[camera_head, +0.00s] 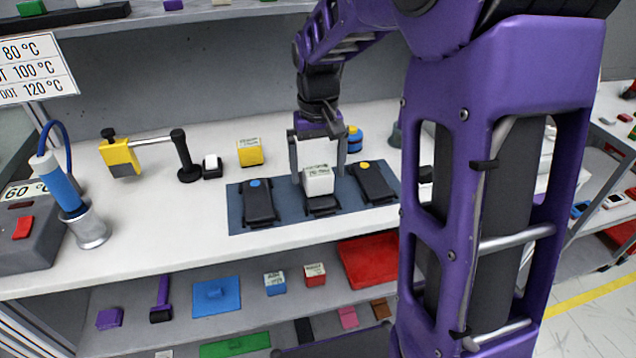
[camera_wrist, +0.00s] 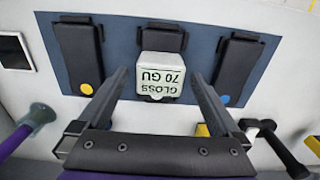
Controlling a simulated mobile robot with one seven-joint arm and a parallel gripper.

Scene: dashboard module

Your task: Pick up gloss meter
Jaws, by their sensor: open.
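The gloss meter is a white block (camera_head: 319,181) in the middle of the blue mat (camera_head: 236,214). It sits on a black holder (camera_head: 323,206). In the wrist view the white gloss meter (camera_wrist: 161,75) shows the label "GLOSS 70 GU", upside down. My gripper (camera_head: 318,178) is above the mat, pointing down, with its fingers on either side of the gloss meter. In the wrist view my gripper (camera_wrist: 160,78) is open, and gaps show between the fingers and the block. The lower part of the block's far side is hidden.
Black devices flank it: one with a blue dot (camera_head: 260,202) on the left, one with a yellow dot (camera_head: 372,182) on the right. A yellow block (camera_head: 250,152) and a blue-yellow cylinder (camera_head: 355,139) stand behind. A yellow tool on a stand (camera_head: 121,157) is farther left.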

